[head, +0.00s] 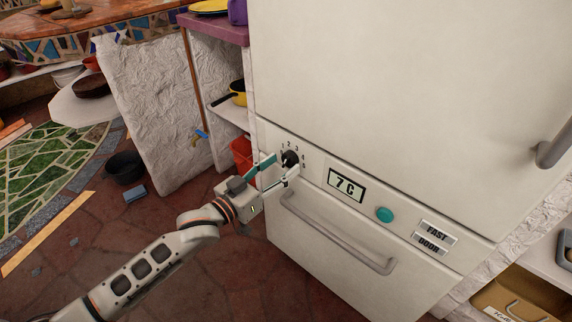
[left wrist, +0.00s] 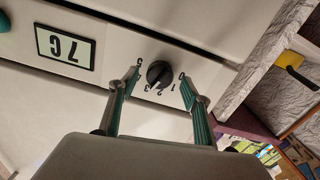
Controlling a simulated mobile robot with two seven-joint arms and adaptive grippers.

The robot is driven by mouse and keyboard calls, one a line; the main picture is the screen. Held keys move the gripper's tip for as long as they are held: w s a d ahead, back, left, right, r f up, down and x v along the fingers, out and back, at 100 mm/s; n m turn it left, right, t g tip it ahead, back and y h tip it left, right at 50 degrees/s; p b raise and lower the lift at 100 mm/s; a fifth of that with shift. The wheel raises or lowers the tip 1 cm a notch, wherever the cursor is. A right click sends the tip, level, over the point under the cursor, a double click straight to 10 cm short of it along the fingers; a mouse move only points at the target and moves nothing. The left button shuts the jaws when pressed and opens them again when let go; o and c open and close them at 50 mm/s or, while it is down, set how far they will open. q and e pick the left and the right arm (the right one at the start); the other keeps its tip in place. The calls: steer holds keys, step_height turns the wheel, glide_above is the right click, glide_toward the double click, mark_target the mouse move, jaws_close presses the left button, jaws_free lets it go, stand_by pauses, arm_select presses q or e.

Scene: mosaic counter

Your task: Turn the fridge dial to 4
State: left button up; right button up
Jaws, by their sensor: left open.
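The fridge dial (head: 290,158) is a small black round knob on the fridge's white control strip, with numbers printed around it. In the left wrist view the dial (left wrist: 159,74) sits between my fingertips. Its pointer seems to face the 2 and 3 side, but the exact number is too small to tell. My left gripper (head: 285,165) is open, one finger on either side of the dial; I cannot tell if either finger touches it. The fingers also show in the left wrist view (left wrist: 162,80). My right gripper is not in view.
Right of the dial are a display reading 7 C (head: 346,186), a teal button (head: 384,214) and FAST and DOOR labels. A drawer handle (head: 335,235) juts out below. A red bin (head: 242,152) and a shelf with a yellow pan (head: 238,92) stand left of the fridge.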

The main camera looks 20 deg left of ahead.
arm_select(q)
steer(key=shift+x, duration=0.9)
steer(key=shift+w, duration=0.1)
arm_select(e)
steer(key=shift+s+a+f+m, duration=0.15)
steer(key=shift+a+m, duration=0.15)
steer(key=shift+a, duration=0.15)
arm_select(q)
steer(key=c, duration=1.1)
